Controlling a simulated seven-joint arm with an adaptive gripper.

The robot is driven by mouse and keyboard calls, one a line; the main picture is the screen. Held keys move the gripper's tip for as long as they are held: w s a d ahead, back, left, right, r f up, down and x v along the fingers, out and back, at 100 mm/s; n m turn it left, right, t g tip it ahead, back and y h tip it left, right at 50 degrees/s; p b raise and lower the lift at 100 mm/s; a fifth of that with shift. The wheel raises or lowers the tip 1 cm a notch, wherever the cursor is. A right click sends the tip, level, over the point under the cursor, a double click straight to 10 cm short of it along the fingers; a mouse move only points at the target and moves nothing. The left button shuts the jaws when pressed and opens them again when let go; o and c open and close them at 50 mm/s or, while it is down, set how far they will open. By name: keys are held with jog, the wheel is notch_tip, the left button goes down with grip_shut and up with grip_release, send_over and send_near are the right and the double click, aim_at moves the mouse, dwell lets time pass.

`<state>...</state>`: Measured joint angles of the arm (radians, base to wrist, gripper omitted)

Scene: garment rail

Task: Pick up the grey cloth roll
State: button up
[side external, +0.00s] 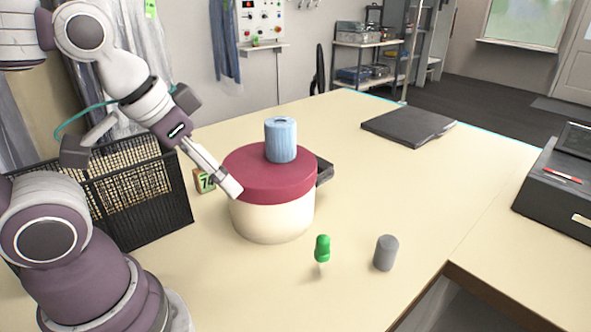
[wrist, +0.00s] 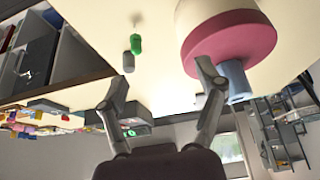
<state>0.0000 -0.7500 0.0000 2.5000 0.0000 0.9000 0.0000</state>
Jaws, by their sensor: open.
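The grey cloth roll (side external: 386,252) stands upright on the pale table, right of a small green item (side external: 322,248). In the wrist view the grey roll (wrist: 128,63) shows beyond my left finger, close by the green item (wrist: 136,44). My gripper (side external: 232,187) is at the left side of the red-lidded round container, well left of the grey roll and higher than it. In the wrist view my gripper (wrist: 162,76) has its fingers spread wide with nothing between them. One fingertip overlaps the red lid in view; I cannot tell whether it touches.
A cream container with a red lid (side external: 262,182) carries a blue roll (side external: 281,139) on top. A black wire basket (side external: 135,195) stands left. A dark flat folder (side external: 408,126) lies at the back, a dark machine (side external: 560,185) at right.

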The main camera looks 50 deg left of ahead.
jog(key=m+g, duration=0.1)
jog(key=m, duration=0.1)
send_over(387, 242)
jog(key=s, duration=0.3)
notch_tip(387, 242, down, 9)
jog(key=shift+h, duration=0.3)
jog(key=x, duration=1)
jog(key=shift+s+a+f, duration=0.2)
jog(key=shift+s+f, duration=0.05)
jog(key=c, duration=0.9)
